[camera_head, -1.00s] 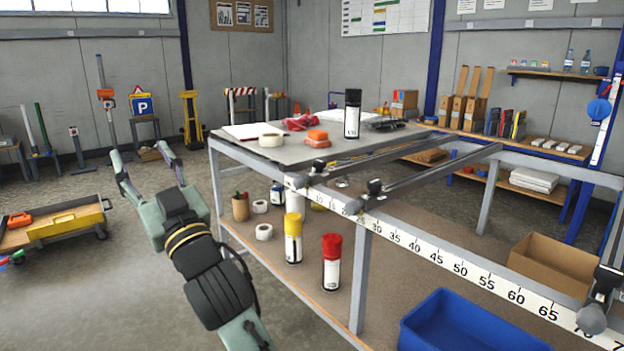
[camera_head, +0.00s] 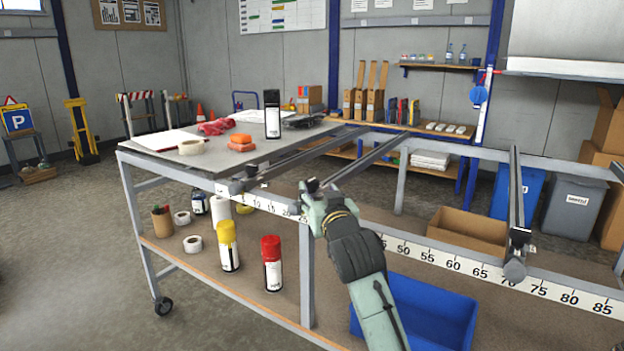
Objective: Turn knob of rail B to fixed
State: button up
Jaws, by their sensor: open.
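Three grey rails with black clamps and knobs sit along the front ruler bar (camera_head: 450,258). No letter is readable on any rail, so I cannot tell by label which is rail B. The left rail's knob (camera_head: 228,188) is near the low numbers. The middle rail (camera_head: 358,163) meets the bar just past 25. The right rail's round grey knob (camera_head: 515,270) is near 70. My gripper (camera_head: 311,192) is open at the front end of the middle rail; its fingers and body hide that rail's knob, so its setting and any contact cannot be seen.
The table top (camera_head: 165,138) at left holds a black spray can (camera_head: 272,114), tape and orange items. Below, a yellow-capped can (camera_head: 228,245), a red-capped can (camera_head: 272,262) and a blue bin (camera_head: 430,310) stand on the lower shelf.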

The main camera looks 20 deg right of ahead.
aim_at(313, 183)
jog(key=w, duration=0.2)
jog(key=w+p, duration=0.1)
jog(key=w, duration=0.2)
jog(key=w+d, duration=0.1)
jog(key=w, duration=0.1)
jog(key=shift+w+p, duration=0.4)
jog(key=shift+a, duration=0.1)
jog(key=c, duration=1.1)
